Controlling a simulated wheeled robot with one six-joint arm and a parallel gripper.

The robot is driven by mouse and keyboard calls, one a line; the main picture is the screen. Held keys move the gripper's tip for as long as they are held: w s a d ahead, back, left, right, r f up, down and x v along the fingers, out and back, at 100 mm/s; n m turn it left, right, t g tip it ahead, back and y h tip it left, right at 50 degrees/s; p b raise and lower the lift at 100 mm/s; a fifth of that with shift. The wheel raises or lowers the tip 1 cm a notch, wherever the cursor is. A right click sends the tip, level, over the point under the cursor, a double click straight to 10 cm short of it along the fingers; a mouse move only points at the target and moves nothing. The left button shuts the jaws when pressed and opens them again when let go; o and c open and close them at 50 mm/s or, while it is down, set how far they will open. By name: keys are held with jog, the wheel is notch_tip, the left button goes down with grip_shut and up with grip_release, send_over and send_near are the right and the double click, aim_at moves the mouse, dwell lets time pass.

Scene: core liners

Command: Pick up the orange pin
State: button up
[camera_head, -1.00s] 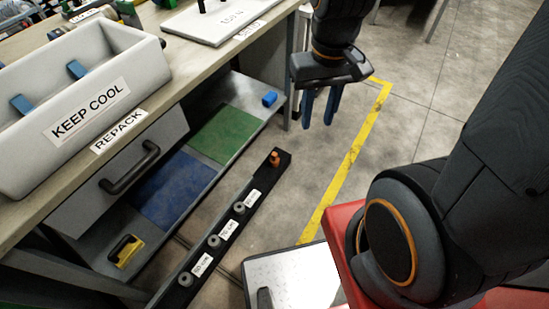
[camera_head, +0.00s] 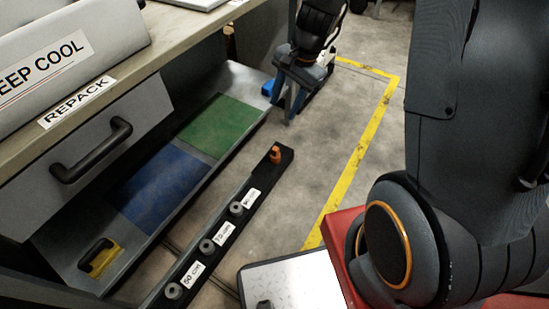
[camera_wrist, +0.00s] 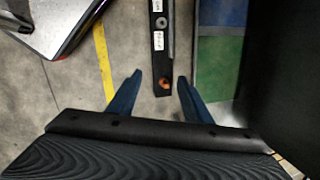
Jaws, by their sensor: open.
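The orange pin (camera_head: 275,154) stands at the far end of a long black rail (camera_head: 224,222) beside the bench. My gripper (camera_head: 284,108) hangs above and beyond that end of the rail, pointing down, with its blue fingers apart and empty. In the wrist view the orange pin (camera_wrist: 165,84) shows between the two open fingers of my gripper (camera_wrist: 157,88), lower down and not touching them. The rail runs away from it toward the top of that view.
Several grey round pieces (camera_head: 206,246) with white labels line the rail. A shelf with green (camera_head: 220,124) and blue (camera_head: 160,184) mats lies left of it, below the workbench edge (camera_head: 170,62). A white-topped case (camera_head: 295,280) is at the front.

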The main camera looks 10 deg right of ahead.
jog(key=w+d+f+m+b, duration=0.1)
jog(key=w+f+m+b, duration=0.25)
jog(key=f, duration=0.35)
jog(key=w+f+m+t+b, duration=0.1)
jog(key=w+f+m+b, duration=0.15)
jog(key=w+f, duration=0.35)
jog(key=w+d+f+m+b, duration=0.1)
jog(key=w+f+m+b, duration=0.2)
jog(key=f, duration=0.5)
jog(key=m+t+b, duration=0.1)
jog(key=m+b, duration=0.6)
jog(key=b, duration=0.4)
send_over(276, 148)
jog(key=s+d, duration=0.1)
jog(key=d, duration=0.1)
jog(key=shift+y, duration=0.3)
jog(key=f, duration=2.2)
jog(key=shift+a+f, duration=0.2)
jog(key=shift+f, duration=0.15)
jog(key=b+x, duration=0.1)
jog(key=x, duration=0.1)
jog(key=b+x, duration=0.1)
jog(key=x, duration=0.1)
jog(key=b+x, duration=0.1)
jog(key=x, duration=0.1)
jog(key=shift+s+a+f, duration=0.1)
jog(key=shift+s+f, duration=0.15)
jog(key=shift+f, duration=0.05)
grip_shut()
jog(key=shift+r, duration=0.1)
